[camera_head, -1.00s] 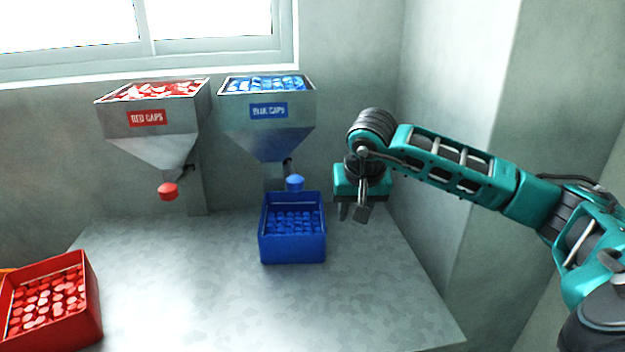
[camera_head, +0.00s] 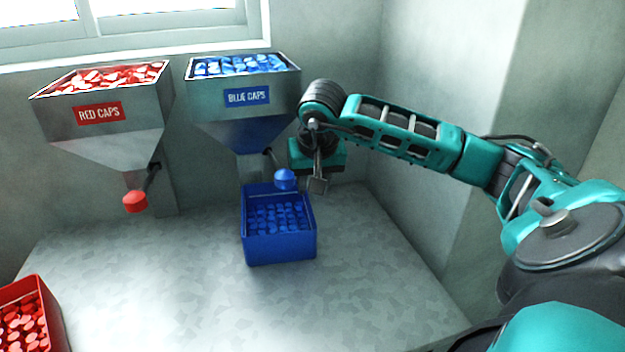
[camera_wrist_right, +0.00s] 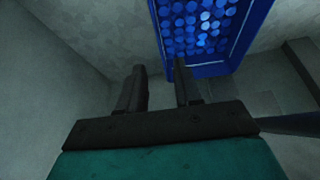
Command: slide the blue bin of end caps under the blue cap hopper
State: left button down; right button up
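The blue bin of end caps (camera_head: 280,250) stands upright on the grey worktop, below and slightly right of the blue cap hopper (camera_head: 215,115). The hopper's blue knob (camera_head: 285,179) overlaps the bin's back rim in the head view. My right gripper (camera_head: 318,185) points down beside the bin's back right corner. In the right wrist view its two fingers (camera_wrist_right: 158,85) are apart with nothing between them. The blue bin's wall (camera_wrist_right: 210,70) lies just beyond the fingertips there; I cannot tell whether they touch. My left gripper is not in view.
The red cap hopper (camera_head: 110,140) hangs to the left, with a red knob (camera_head: 135,201) below it. A red bin of caps (camera_head: 52,325) is at the lower left. The worktop (camera_head: 180,290) is clear in front of the blue bin. A wall rises on the right.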

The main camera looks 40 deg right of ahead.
aim_at(309, 213)
jog(key=x, duration=1.2)
jog(key=shift+f, duration=0.3)
grip_shut()
